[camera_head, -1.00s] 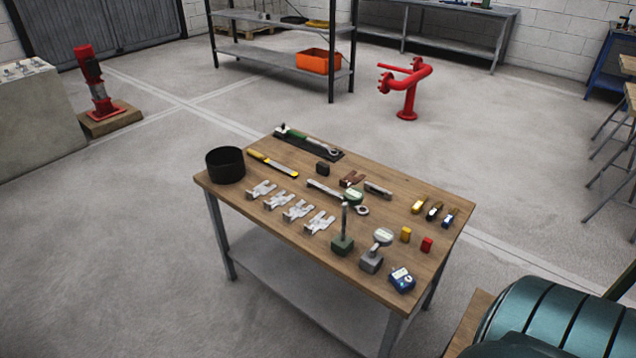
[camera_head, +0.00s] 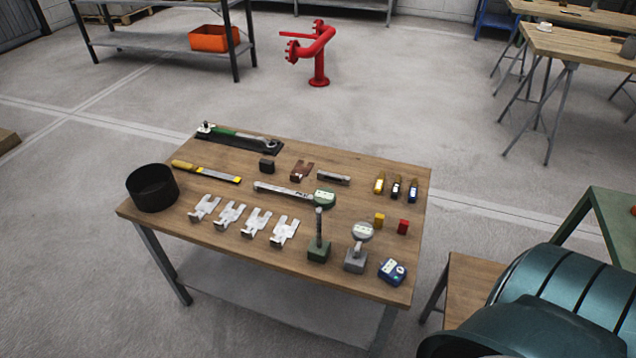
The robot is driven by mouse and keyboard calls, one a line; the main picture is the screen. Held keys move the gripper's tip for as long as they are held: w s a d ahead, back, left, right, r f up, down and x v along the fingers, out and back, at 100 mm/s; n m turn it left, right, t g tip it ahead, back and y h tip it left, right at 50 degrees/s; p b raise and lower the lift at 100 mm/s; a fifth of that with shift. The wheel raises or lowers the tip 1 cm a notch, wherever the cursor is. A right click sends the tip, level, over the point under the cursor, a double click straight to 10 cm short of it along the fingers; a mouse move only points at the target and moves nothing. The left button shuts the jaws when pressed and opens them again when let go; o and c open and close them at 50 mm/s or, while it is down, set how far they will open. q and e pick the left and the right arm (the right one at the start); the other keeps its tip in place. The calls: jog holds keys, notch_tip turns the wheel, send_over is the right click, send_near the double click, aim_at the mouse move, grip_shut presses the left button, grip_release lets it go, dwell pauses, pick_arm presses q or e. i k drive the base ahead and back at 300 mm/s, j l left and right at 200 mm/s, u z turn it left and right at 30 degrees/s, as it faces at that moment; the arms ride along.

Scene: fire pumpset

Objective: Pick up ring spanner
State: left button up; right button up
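A steel spanner (camera_head: 280,190) lies flat in the middle of the wooden workbench (camera_head: 190,232). A long green-handled tool with a rounded head (camera_head: 237,135) lies on a black tray at the far left edge of the bench. Neither of my grippers is in view, and nothing on the bench is being held.
Several silver forked plates (camera_head: 229,215) lie along the front, right of a black round container (camera_head: 152,187). A yellow-handled file (camera_head: 205,172), small blocks and a grey gauge stand (camera_head: 356,258) are also there. A teal ribbed machine (camera_head: 545,300) stands at lower right.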

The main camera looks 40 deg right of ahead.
aim_at(257, 185)
jog(key=i+j+z, duration=0.15)
jog(key=z, duration=0.25)
jog(key=i+j+z, duration=0.2)
jog(key=z, duration=0.2)
jog(key=i+j+z, duration=0.15)
jog(key=z, duration=0.25)
jog(key=j+z, duration=0.4)
jog(key=i+j+z, duration=0.1)
jog(key=j+z, duration=0.2)
jog(key=j, duration=0.2)
jog(key=j+z, duration=0.35)
jog(key=j, duration=0.15)
jog(key=i, duration=0.05)
